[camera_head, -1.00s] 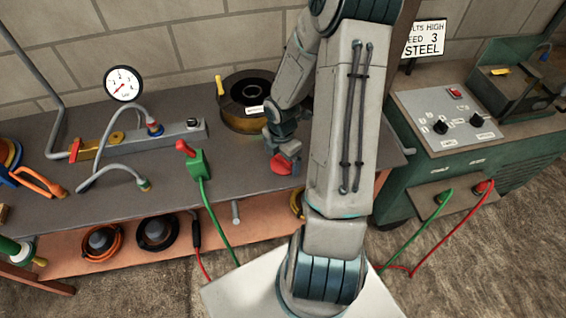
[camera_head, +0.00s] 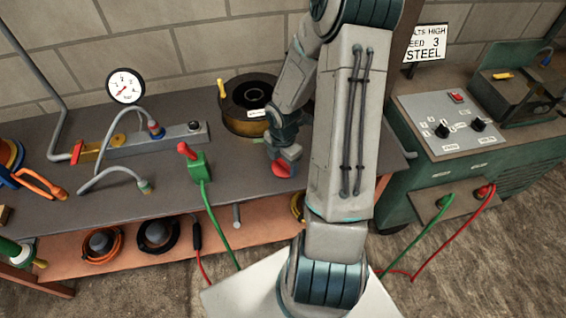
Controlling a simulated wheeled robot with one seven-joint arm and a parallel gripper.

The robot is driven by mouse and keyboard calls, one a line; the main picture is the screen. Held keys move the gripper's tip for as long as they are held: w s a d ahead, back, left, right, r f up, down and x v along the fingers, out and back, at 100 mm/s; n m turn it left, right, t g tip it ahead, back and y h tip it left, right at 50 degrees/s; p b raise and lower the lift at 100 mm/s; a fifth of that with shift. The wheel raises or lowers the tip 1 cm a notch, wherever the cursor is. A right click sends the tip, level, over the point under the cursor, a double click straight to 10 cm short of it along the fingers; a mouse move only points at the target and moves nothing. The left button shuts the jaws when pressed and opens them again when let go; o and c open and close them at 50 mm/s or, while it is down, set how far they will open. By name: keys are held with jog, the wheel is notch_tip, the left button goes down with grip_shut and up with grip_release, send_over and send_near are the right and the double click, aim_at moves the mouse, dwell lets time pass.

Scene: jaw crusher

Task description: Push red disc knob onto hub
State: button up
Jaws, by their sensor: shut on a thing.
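The red disc knob (camera_head: 284,170) is in my gripper (camera_head: 283,157), near the front edge of the grey bench top, left of my upright arm. The jaws are shut on it, though the fingers are small and partly hidden. The knob is tilted, with its red face turned toward the front. I cannot tell for sure which part is the hub. A short grey shaft (camera_head: 237,215) sticks out below the bench's front edge, left of and lower than the knob, and apart from it.
A dark drum (camera_head: 243,125) stands behind my gripper. A green clamp with a red handle (camera_head: 198,163) sits left of it, its cable hanging over the edge. A gauge (camera_head: 125,86) and hoses are farther left. A green machine (camera_head: 450,125) stands right of my arm.

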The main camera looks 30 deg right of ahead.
notch_tip(320, 180, up, 4)
jog(key=shift+d+r+p, duration=0.1)
jog(key=shift+p, duration=0.3)
jog(key=d+r+p, duration=0.1)
jog(key=d+r, duration=0.5)
jog(key=d, duration=0.5)
jog(key=shift+d+r, duration=0.25)
jog(key=shift+a, duration=0.1)
jog(key=w+a+m, duration=0.4)
jog(key=a+m, duration=0.6)
jog(key=a, duration=0.1)
jog(key=w+a+m, duration=0.4)
jog(key=a+m, duration=0.6)
jog(key=a, duration=0.2)
jog(key=shift+w+f+m, duration=0.15)
jog(key=shift+w+m, duration=0.05)
jog(key=shift+m, duration=0.2)
jog(key=shift+d, duration=0.2)
